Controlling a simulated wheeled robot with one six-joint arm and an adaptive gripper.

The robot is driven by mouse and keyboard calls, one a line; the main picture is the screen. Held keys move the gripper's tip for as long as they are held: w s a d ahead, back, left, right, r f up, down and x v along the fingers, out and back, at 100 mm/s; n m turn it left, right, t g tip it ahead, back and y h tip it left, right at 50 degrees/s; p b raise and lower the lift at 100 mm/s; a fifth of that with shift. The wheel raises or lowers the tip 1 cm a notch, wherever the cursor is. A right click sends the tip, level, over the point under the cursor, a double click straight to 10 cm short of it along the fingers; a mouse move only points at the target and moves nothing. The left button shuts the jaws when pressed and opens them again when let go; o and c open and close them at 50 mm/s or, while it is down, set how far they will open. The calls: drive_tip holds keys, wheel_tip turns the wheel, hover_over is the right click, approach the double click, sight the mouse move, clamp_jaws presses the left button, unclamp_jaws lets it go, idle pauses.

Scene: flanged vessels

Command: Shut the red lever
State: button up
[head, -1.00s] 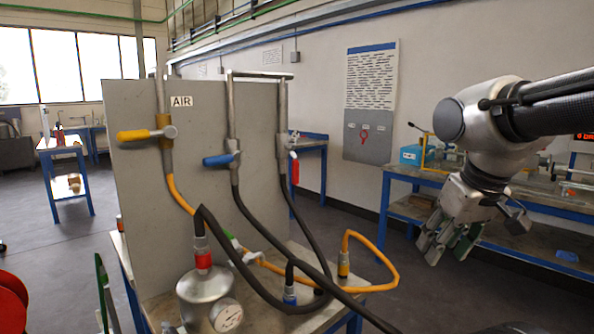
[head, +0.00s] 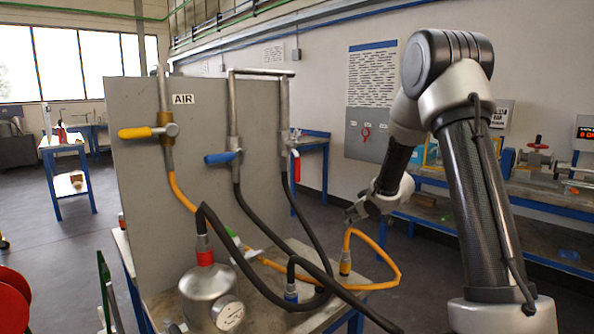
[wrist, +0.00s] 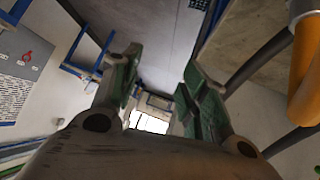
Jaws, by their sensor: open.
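The red lever (head: 296,167) hangs straight down beside the rightmost vertical pipe on the grey panel, roughly in line with that pipe. My gripper (head: 355,212) is to the right of the red lever and lower in the head view, apart from it. In the wrist view my gripper (wrist: 163,80) has its two green-padded fingers spread, with nothing between them. The red lever does not show in the wrist view.
The yellow lever (head: 135,133) and the blue lever (head: 220,158) stick out sideways on the other pipes. A yellow hose (head: 392,268) loops just below my gripper and fills the right edge of the wrist view (wrist: 305,75). Black hoses cross the panel's front.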

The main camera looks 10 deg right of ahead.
drive_tip(key=w+a+r+n+t+y, duration=0.1)
drive_tip(key=w+a+r+t+y, duration=0.1)
drive_tip(key=w+a+y, duration=0.15)
drive_tip(key=n+t+y, duration=0.2)
drive_tip(key=n+y, duration=0.1)
drive_tip(key=y, duration=0.4)
approach(299, 169)
drive_tip(key=x, duration=0.4)
drive_tip(key=shift+h, duration=0.25)
drive_tip(key=x, duration=0.6)
drive_tip(key=shift+w, duration=0.15)
drive_tip(key=shift+w+a, duration=0.25)
drive_tip(key=shift+w, duration=0.15)
drive_tip(key=shift+c, duration=0.3)
clamp_jaws()
